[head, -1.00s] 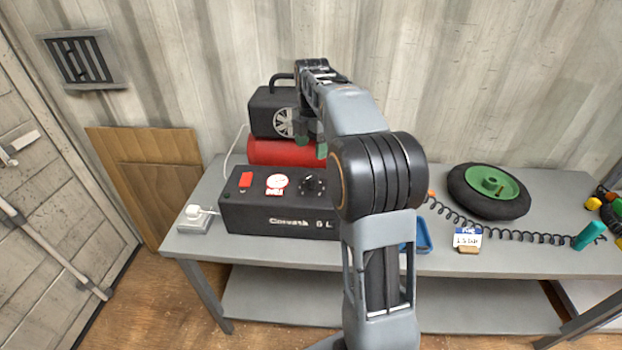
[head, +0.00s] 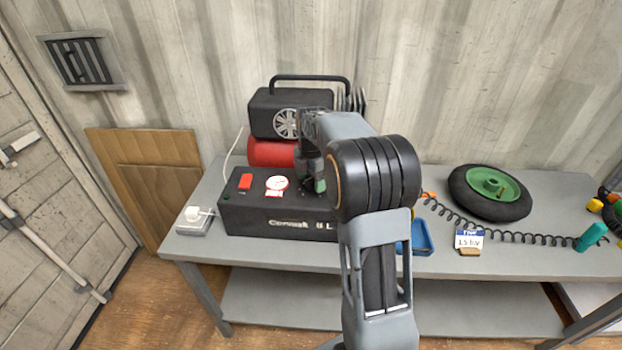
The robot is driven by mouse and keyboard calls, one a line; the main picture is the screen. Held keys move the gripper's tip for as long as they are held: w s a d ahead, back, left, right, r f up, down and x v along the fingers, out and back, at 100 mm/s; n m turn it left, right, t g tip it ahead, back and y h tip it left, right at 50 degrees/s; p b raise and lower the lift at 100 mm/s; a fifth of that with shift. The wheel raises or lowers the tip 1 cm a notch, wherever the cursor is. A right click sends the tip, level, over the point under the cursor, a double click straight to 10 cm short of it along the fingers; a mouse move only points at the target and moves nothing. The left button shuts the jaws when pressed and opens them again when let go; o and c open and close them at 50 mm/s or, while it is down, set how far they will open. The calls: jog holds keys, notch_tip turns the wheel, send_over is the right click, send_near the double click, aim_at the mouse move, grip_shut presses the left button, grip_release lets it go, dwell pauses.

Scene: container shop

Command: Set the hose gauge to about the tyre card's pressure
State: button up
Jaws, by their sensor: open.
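The compressor's black control box (head: 270,222) stands on the bench, with a red switch (head: 245,181) and a round white gauge (head: 277,183) on top. The gauge's needle is too small to read. The dark knob right of the gauge is mostly hidden behind my gripper (head: 313,184). My gripper is open and points down at the knob's place; whether it touches the knob I cannot tell. The tyre card (head: 468,239) stands at the bench's front and seems to read 1.5 bar. The green-rimmed tyre (head: 465,193) lies behind it.
A red tank (head: 270,152) and black motor (head: 265,118) with a handle stand behind the box. A black coiled hose (head: 520,237) runs to a teal handle (head: 590,236). A blue tray (head: 422,238) sits beside my arm. A white plug (head: 195,215) is at the left.

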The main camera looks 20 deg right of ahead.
jog(key=c, duration=0.9)
jog(key=shift+c, duration=0.2)
jog(key=shift+r+m, duration=0.1)
jog(key=shift+m, duration=0.2)
jog(key=m+p, duration=0.2)
jog(key=m, duration=0.3)
jog(key=shift+m, duration=0.3)
jog(key=m, duration=0.3)
jog(key=shift+m+p, duration=0.3)
jog(key=shift+p, duration=0.05)
jog(key=shift+m, duration=1.7)
